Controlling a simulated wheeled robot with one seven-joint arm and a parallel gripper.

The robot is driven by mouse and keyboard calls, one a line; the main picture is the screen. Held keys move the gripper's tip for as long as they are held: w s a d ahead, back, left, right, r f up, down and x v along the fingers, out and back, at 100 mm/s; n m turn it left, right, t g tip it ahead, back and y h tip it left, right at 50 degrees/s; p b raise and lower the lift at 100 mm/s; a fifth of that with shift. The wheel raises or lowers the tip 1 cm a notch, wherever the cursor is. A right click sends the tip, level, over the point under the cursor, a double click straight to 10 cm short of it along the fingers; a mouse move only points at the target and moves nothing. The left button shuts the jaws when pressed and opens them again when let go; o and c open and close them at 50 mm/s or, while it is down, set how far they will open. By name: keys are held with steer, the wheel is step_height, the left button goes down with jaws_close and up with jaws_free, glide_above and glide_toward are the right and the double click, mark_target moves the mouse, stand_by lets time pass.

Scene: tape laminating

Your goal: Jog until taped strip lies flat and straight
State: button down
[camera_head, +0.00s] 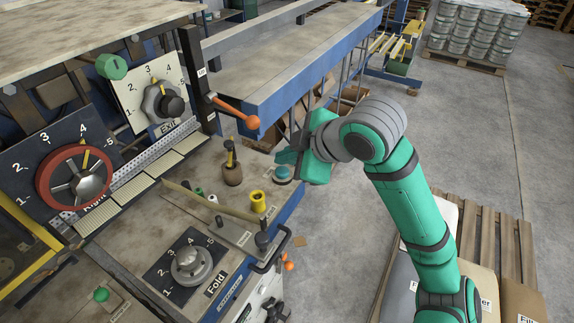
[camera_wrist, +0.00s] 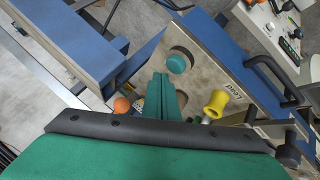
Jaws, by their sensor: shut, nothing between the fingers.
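My gripper (camera_head: 282,158) is shut and empty, held out over the right end of the machine deck. Its closed green fingers also show in the wrist view (camera_wrist: 162,80). A round teal button (camera_head: 282,173) sits just below the fingertips on the deck. In the wrist view the teal button (camera_wrist: 179,62) lies just ahead and to the right of the fingertips. They look apart there, but I cannot tell the height between them. I cannot make out a taped strip in either view.
An orange-ended lever (camera_head: 252,121) stands behind the gripper. A yellow knob (camera_head: 258,201) and a brown-based post (camera_head: 232,172) stand on the deck nearby. Exit dial (camera_head: 165,103), red-rimmed dial (camera_head: 75,183) and Fold dial (camera_head: 192,265) are further left. A blue-sided table (camera_head: 300,70) is behind.

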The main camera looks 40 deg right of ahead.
steer(key=shift+s+f, duration=0.1)
steer(key=shift+f, duration=0.1)
stand_by(0.5)
steer(key=shift+f, duration=0.2)
